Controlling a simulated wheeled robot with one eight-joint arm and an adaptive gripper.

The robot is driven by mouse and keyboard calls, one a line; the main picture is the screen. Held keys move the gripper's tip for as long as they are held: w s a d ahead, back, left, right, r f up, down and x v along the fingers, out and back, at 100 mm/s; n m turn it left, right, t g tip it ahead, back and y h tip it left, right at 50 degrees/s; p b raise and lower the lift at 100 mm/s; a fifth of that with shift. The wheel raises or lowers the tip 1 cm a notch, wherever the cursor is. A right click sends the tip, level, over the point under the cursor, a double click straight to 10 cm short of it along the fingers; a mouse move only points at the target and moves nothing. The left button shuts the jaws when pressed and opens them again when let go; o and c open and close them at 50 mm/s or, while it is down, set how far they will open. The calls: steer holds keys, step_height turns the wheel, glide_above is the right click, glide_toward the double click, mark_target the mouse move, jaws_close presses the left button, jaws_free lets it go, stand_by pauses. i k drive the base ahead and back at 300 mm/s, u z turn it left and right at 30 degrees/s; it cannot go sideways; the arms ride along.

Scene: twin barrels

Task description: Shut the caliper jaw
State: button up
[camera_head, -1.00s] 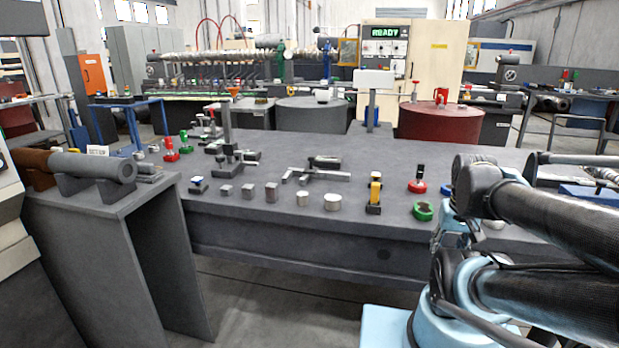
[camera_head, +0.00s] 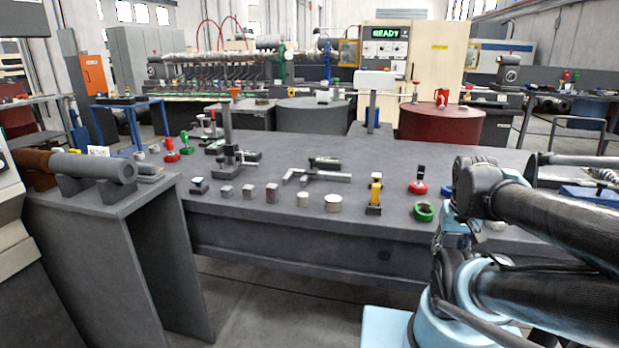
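The caliper (camera_head: 318,176) lies on the dark grey workbench (camera_head: 390,236), near the middle of the top. Its grey beam runs left to right, with jaws at the left end and a dark block (camera_head: 324,163) at or just behind the beam. The jaws look spread apart, but they are small here. My arm is folded at the right side of the picture, well to the right of the caliper. My gripper cannot be made out in this view.
Small metal blocks (camera_head: 272,192), a pale cylinder (camera_head: 333,203), a yellow-handled tool (camera_head: 375,194), a red stand (camera_head: 418,186) and a green ring (camera_head: 424,211) line the front edge. A height gauge (camera_head: 227,140) stands left of the caliper. Open floor lies before the bench.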

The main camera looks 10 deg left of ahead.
mark_target(311, 170)
steer(key=z, duration=1.05)
steer(key=k, duration=1.25)
steer(key=u, duration=0.95)
steer(key=i, duration=1.3)
